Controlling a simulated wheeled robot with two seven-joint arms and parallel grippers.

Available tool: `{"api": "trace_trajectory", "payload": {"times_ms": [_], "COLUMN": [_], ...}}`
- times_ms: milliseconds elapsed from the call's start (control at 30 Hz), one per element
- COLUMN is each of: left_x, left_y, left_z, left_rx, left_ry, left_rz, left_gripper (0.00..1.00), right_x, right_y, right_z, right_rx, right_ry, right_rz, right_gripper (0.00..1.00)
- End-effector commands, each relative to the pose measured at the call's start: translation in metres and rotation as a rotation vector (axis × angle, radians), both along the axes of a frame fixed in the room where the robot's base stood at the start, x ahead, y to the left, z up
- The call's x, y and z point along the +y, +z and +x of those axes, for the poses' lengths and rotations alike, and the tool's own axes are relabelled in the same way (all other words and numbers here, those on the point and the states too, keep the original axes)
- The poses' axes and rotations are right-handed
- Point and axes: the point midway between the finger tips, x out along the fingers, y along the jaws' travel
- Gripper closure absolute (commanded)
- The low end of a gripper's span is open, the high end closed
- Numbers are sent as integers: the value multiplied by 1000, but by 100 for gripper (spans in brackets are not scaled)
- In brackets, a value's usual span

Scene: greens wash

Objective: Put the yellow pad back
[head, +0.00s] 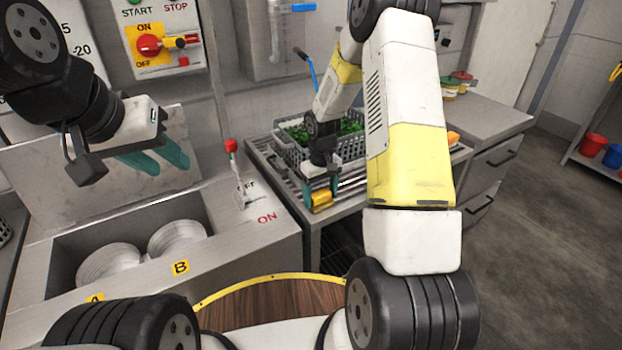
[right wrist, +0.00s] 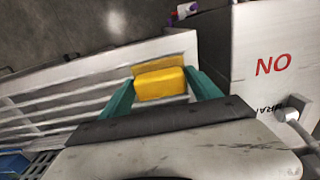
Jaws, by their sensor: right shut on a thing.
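The yellow pad (head: 322,199) is between the teal fingers of my right gripper (head: 320,194), over the front left end of the slatted rack (head: 349,190). In the right wrist view the pad (right wrist: 160,83) sits between both fingers, and my right gripper (right wrist: 162,95) is shut on it. A duller yellow patch (right wrist: 166,65) shows along the pad's far edge; I cannot tell if the pad rests on it. My left gripper (head: 172,166) is open and empty, above the sink unit at left.
A grey crate of greens (head: 290,150) stands on the rack behind my right gripper. A red-knobbed lever (head: 232,147) rises just left of it. A small orange-yellow thing (head: 453,138) lies right of my right arm.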

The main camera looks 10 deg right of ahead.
Motion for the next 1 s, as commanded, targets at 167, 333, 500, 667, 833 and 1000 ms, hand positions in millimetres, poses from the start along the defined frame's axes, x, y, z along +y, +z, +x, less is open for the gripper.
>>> {"api": "trace_trajectory", "payload": {"times_ms": [167, 333, 500, 667, 833, 1000], "left_x": [0, 0, 0, 0, 0, 0], "left_y": [0, 0, 0, 0, 0, 0], "left_z": [0, 0, 0, 0, 0, 0], "left_rx": [0, 0, 0, 0, 0, 0], "left_ry": [0, 0, 0, 0, 0, 0], "left_rz": [0, 0, 0, 0, 0, 0], "left_gripper": [64, 64, 64, 64, 64, 64], "right_x": [0, 0, 0, 0, 0, 0], "right_y": [-3, -3, -3, 5, 34, 72], "right_z": [0, 0, 0, 1, 1, 1], "right_rx": [1, 0, 0, -2, -5, -5], "right_ry": [0, 0, 0, 0, 1, -1], "right_rz": [0, 0, 0, 1, 1, 0], "right_gripper": [22, 6, 6, 6, 6, 6]}}
